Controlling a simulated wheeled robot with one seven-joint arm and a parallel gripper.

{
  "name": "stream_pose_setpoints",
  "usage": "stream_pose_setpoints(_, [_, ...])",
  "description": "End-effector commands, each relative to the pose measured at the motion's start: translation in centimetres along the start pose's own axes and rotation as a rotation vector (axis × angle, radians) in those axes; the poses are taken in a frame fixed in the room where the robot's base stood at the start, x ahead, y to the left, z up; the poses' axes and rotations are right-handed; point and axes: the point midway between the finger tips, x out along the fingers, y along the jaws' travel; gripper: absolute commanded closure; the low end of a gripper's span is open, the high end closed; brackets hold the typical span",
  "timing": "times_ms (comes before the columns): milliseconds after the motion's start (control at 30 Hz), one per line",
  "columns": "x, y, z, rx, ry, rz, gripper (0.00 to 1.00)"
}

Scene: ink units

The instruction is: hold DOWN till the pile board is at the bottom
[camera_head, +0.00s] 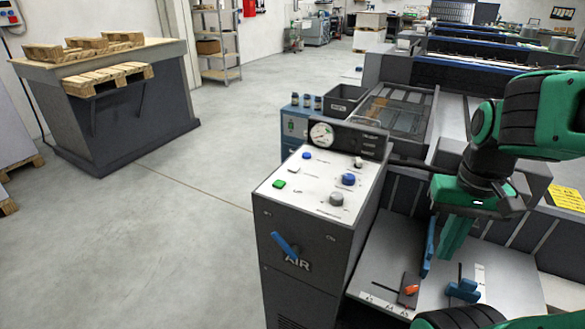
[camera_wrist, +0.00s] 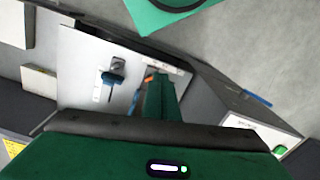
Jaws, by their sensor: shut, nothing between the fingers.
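My gripper (camera_head: 452,255) points down over a grey sloping feed plate (camera_head: 440,262), right of the control cabinet. Its green fingers (camera_wrist: 160,98) are shut and empty. The cabinet's white top (camera_head: 310,180) carries a green button (camera_head: 279,185), a blue button (camera_head: 307,155), a blue knob (camera_head: 348,179), a grey knob (camera_head: 336,199) and a small pale knob (camera_head: 358,162). Their labels are too small to read, so I cannot tell which control is DOWN. The green button shows in the wrist view (camera_wrist: 281,149). I cannot make out a pile board.
The plate bears a blue clamp (camera_head: 463,290) and an orange-tipped piece (camera_head: 410,290). An upright blue bar (camera_head: 429,250) stands close to the fingers. A gauge (camera_head: 321,134) rises behind the panel; a blue AIR lever (camera_head: 286,245) juts from the cabinet front. The left floor is open.

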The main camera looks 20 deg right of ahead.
Motion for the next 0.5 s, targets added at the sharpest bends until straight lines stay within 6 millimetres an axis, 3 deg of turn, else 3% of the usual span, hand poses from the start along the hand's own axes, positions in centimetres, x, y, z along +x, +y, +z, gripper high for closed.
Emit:
stream_pose_setpoints(167, [-0.8, -1.9, -4.0, 0.048, 0.085, 0.016, 1.00])
stream_pose_setpoints(267, [-1.5, -4.2, -8.2, 0.094, 0.170, 0.017, 1.00])
stream_pose_setpoints(500, [-3.5, -12.7, -17.5, 0.202, 0.385, -0.048, 1.00])
